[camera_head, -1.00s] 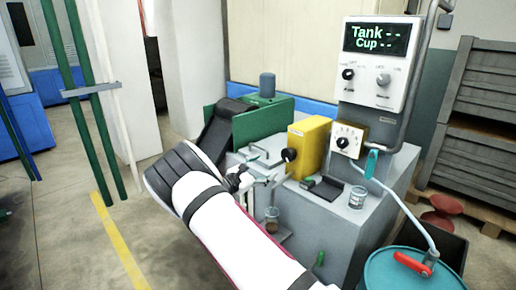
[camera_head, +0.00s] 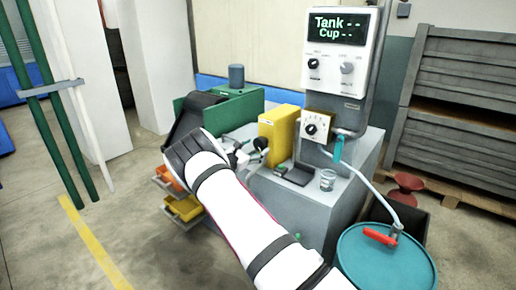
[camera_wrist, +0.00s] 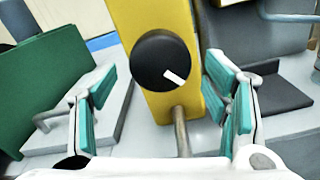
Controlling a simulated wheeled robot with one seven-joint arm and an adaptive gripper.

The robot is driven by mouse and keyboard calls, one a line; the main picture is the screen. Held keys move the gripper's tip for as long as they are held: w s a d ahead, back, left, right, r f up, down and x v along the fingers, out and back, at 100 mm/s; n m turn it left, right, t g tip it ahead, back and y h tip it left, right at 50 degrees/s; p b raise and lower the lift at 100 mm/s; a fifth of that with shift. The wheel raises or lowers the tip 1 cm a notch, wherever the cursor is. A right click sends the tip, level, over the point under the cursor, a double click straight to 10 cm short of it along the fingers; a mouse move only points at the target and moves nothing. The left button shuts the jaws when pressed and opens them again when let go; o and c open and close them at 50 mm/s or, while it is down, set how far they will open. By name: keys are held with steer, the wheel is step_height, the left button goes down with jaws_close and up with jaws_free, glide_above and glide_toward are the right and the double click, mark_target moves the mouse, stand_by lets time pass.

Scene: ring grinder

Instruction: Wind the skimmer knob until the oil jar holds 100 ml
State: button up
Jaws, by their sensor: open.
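The black skimmer knob (camera_wrist: 162,61) with a white pointer mark is on the yellow box (camera_wrist: 158,15). In the wrist view it lies ahead of and between the fingers of my gripper (camera_wrist: 163,100), which is open and empty. The mark points to the lower right. In the head view the knob (camera_head: 261,143) shows just right of my gripper (camera_head: 240,156), and the box (camera_head: 280,132) stands behind it. I cannot see the oil jar under the skimmer; my arm covers that area.
A display (camera_head: 337,29) reads "Tank --" and "Cup --". A clear glass cup (camera_head: 327,180) stands on the grey cabinet. A dial (camera_head: 315,127) and a teal-handled tap (camera_head: 338,149) are to the right. A teal drum (camera_head: 385,262) stands front right. Orange and yellow bins are left of my arm.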

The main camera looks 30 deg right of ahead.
steer(key=shift+x, duration=1.25)
steer(key=c, duration=1.2)
steer(key=shift+o, duration=0.2)
steer(key=shift+m+b, duration=0.3)
